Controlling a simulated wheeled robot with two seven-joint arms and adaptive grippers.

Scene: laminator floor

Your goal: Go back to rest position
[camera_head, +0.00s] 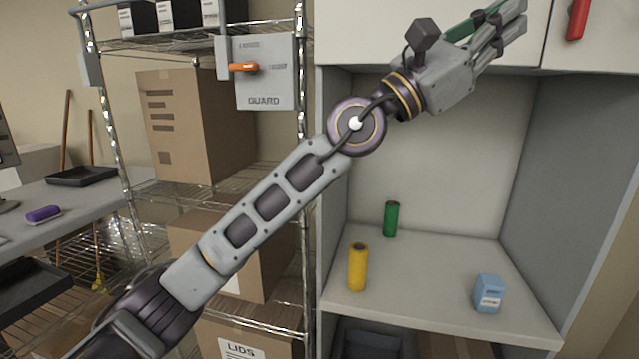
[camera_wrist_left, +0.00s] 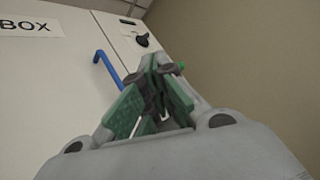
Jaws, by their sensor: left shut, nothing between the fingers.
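My left arm comes in from the lower left in the head view and reaches up across the scene. My left gripper (camera_head: 505,22) is raised at the upper right, in front of the white cabinet doors. In the left wrist view its green-padded fingers (camera_wrist_left: 158,85) are closed together with nothing between them. A blue handle (camera_wrist_left: 108,68) on a white door shows beyond the fingers, and they look apart from it. My right gripper is in neither view.
On the cabinet shelf (camera_head: 420,305) stand a green cylinder (camera_head: 391,219), a yellow cylinder (camera_head: 358,267) and a small blue box (camera_head: 488,293). A red handle (camera_head: 578,18) is at upper right. A wire rack with cardboard boxes (camera_head: 190,125) and a guard switch box (camera_head: 264,85) stands left.

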